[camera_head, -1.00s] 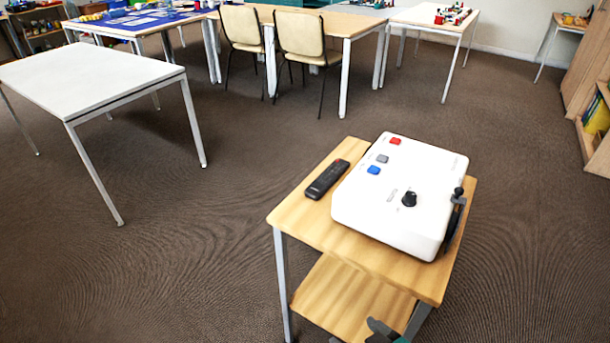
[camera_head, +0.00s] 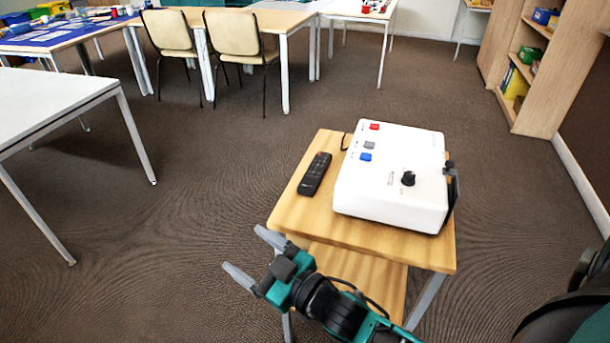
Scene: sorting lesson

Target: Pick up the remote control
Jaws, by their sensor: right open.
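The black remote control (camera_head: 315,174) lies flat on the left part of a small wooden side table (camera_head: 290,212). It is left of a white box and apart from it. My right gripper (camera_head: 248,256) is open and empty, with its two grey fingers spread. It shows in front of the table's near left corner, below and left of the remote, and is not touching it. My left gripper is not in view.
The white box (camera_head: 395,205) with coloured buttons and a black knob fills the table's right side. A white table (camera_head: 50,105) stands at the left, two chairs (camera_head: 236,45) at the back, and a shelf (camera_head: 545,75) at the right. Carpet around the side table is clear.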

